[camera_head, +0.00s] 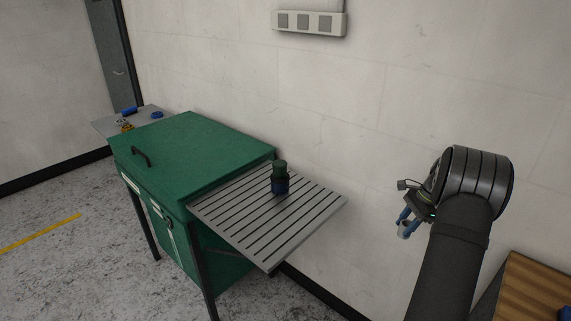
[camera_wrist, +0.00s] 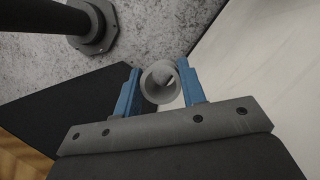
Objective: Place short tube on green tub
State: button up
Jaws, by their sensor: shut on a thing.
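My gripper (camera_head: 404,222) is at the right in the head view, held up in the air in front of the wall. In the wrist view its two blue fingers (camera_wrist: 160,88) are shut on a short grey tube (camera_wrist: 159,98), seen end-on with its round opening facing the camera. A small pale end of the tube (camera_head: 404,235) shows below the fingers in the head view. A small dark green tub (camera_head: 279,167) appears stacked on a dark blue one (camera_head: 280,186), upright on the slatted side shelf. My gripper is well to the right of this stack and apart from it.
The slatted shelf (camera_head: 230,211) is clear around the stack and joins a green cabinet (camera_head: 190,145) with a black handle. A far side shelf (camera_head: 104,126) holds small blue and yellow items. A wooden slatted surface (camera_head: 535,290) is at bottom right. The wall stands behind.

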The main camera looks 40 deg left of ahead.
jog(key=s+a+r+m+t+y, duration=0.15)
jog(key=a+r+m, duration=0.25)
jog(key=a+r, duration=0.55)
jog(key=s+a+r+m+t, duration=0.15)
jog(key=a+r+m, duration=0.4)
jog(key=a, duration=0.75)
jog(key=s+a+r+m+t, duration=0.1)
jog(key=s+a+r+m, duration=0.15)
jog(key=a+r, duration=0.8)
send_over(280, 163)
jog(key=f, duration=0.7)
jog(key=shift+w+d, duration=0.2)
jog(key=shift+d, duration=0.05)
jog(key=shift+s+a+f, duration=0.15)
jog(key=shift+a+f, duration=0.25)
jog(key=shift+f, duration=1.9)
jog(key=shift+f, duration=0.1)
jog(key=o, duration=1.1)
